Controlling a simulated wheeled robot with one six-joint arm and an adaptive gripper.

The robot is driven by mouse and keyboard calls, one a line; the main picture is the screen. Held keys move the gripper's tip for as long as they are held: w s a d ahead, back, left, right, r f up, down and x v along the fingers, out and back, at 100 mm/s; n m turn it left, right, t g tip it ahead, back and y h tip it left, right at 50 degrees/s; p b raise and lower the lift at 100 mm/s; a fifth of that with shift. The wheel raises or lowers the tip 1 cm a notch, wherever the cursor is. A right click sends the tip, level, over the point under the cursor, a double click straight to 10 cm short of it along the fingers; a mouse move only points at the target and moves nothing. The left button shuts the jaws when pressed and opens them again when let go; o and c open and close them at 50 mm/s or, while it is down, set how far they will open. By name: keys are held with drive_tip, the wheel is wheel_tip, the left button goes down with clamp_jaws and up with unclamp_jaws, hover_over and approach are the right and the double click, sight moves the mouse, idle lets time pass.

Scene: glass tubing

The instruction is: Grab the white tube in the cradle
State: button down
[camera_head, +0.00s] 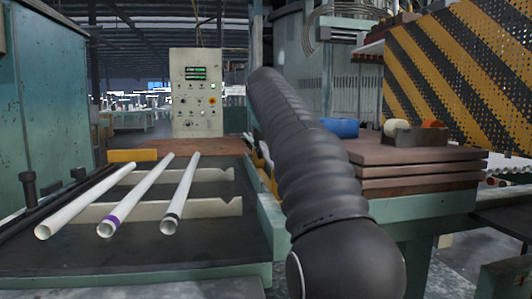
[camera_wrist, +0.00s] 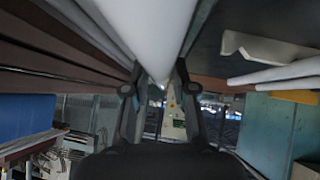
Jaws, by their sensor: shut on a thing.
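My gripper (camera_wrist: 158,76) shows in the wrist view with its two fingers on either side of a white tube (camera_wrist: 150,25), shut on it. The tube runs lengthwise from the top edge of that view down between the fingers. In the head view my dark arm hides the gripper and this tube. Cream notched cradle rails (camera_head: 215,207) stand on the bench at left; one rail also shows in the wrist view (camera_wrist: 270,49). Lying across them are a plain white tube (camera_head: 80,207), a purple-banded tube (camera_head: 137,193) and a dark-banded tube (camera_head: 184,190).
A control panel (camera_head: 196,92) stands behind the bench. Stacked brown boards (camera_head: 420,172) with a blue roll (camera_head: 339,127) on top are right of my arm. A green machine wall (camera_head: 50,95) bounds the left side.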

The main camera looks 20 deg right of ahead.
sight(266, 150)
drive_tip(key=shift+r, duration=0.5)
wheel_tip(266, 150, up, 4)
drive_tip(key=shift+f+p, duration=0.2)
drive_tip(key=shift+p, duration=0.85)
drive_tip(key=s+d+r, duration=0.6)
drive_tip(key=s+d, duration=0.2)
drive_tip(key=shift+d+r, duration=0.2)
